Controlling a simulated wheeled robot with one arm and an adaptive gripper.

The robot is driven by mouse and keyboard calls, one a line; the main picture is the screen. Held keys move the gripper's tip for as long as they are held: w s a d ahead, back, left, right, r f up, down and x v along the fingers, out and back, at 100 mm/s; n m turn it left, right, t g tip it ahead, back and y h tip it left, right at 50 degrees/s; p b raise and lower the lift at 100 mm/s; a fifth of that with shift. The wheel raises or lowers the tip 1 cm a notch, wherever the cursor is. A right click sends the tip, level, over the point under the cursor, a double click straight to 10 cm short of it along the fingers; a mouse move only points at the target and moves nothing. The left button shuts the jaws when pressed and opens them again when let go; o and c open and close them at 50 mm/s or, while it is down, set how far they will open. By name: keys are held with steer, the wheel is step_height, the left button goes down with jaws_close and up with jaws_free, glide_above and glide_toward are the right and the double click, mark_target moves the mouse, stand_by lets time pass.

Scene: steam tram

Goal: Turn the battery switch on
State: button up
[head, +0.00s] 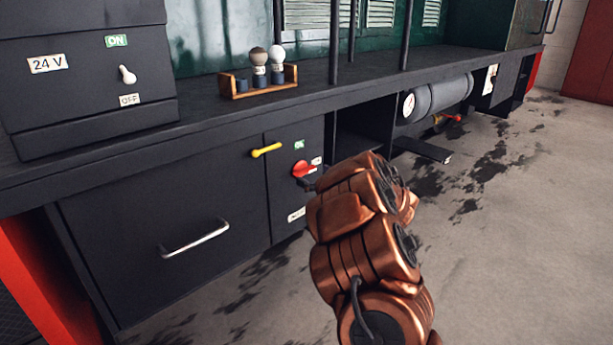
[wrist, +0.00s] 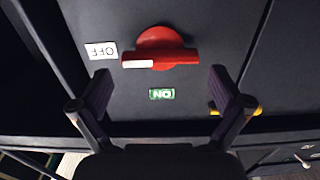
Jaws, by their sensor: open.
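The battery switch (head: 300,170) is a red rotary knob on the dark cabinet front below the bench. In the wrist view the red knob (wrist: 176,57) has a bar handle lying crosswise, its white-marked end at the left, on the side of the OFF label (wrist: 101,50). The green ON label (wrist: 161,94) is upside down, below the knob there. My gripper (wrist: 160,72) is open and empty, its two fingers apart in front of the panel, toward either end of the bar. Whether they touch it cannot be told. In the head view my gripper (head: 309,183) is largely hidden by my wrist.
A yellow handle (head: 266,150) sticks out left of the knob, also near the right finger in the wrist view (wrist: 236,112). A drawer handle (head: 194,239) is lower left. A 24 V box with a white toggle (head: 127,75) stands on the bench. The floor at right is clear.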

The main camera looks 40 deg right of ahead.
mark_target(304, 171)
steer(key=shift+w+b, duration=0.3)
steer(key=shift+w, duration=1.15)
steer(key=c, duration=0.9)
